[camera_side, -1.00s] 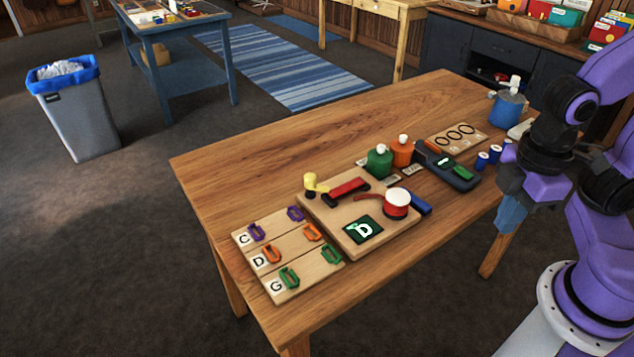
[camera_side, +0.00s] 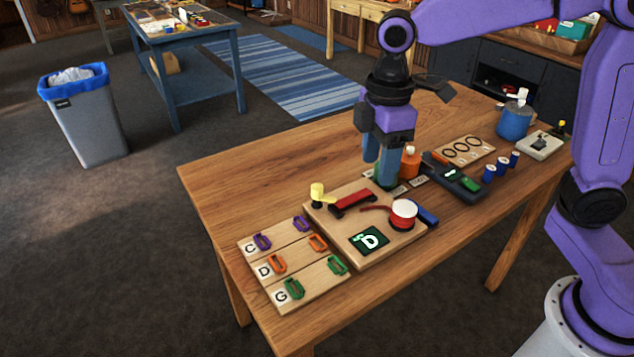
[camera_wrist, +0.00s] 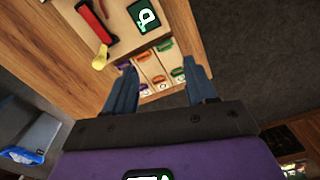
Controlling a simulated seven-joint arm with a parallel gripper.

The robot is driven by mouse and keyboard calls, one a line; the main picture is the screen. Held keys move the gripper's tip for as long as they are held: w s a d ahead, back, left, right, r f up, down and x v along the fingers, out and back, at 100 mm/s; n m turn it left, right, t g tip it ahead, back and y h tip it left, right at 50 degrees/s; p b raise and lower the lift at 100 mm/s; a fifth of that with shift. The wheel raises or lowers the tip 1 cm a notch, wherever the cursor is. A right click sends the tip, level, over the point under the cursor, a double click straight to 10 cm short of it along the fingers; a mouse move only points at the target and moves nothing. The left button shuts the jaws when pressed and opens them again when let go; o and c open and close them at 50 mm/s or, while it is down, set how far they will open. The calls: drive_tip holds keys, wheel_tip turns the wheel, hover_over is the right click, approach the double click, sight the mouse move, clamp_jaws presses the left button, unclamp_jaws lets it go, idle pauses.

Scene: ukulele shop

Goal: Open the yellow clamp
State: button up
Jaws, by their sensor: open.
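The yellow clamp handle (camera_side: 317,192) stands at the left end of a red bar (camera_side: 352,203) on a wooden board (camera_side: 345,250). In the wrist view the yellow handle (camera_wrist: 101,58) is left of my fingers, with the red bar (camera_wrist: 91,20) above it. My gripper (camera_side: 380,172) is open and empty, pointing down, behind and to the right of the clamp in the side view, not touching it. In the wrist view my gripper (camera_wrist: 162,75) has its two blue fingers well apart. Whether the clamp presses on anything is too small to tell.
A red-and-white spool (camera_side: 404,213) and a green D card (camera_side: 369,240) are on the board. A tray marked C, D, G (camera_side: 315,294) holds coloured loops in front. An orange bottle (camera_side: 410,164) is close beside my gripper; a green one is mostly hidden. The table's back left is clear.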

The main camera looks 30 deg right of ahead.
drive_tip(key=w+a, duration=0.2)
drive_tip(key=w, duration=0.8)
drive_tip(key=n, duration=0.2)
approach(317, 186)
wheel_tip(317, 186, down, 9)
drive_tip(key=shift+r, duration=0.1)
clamp_jaws()
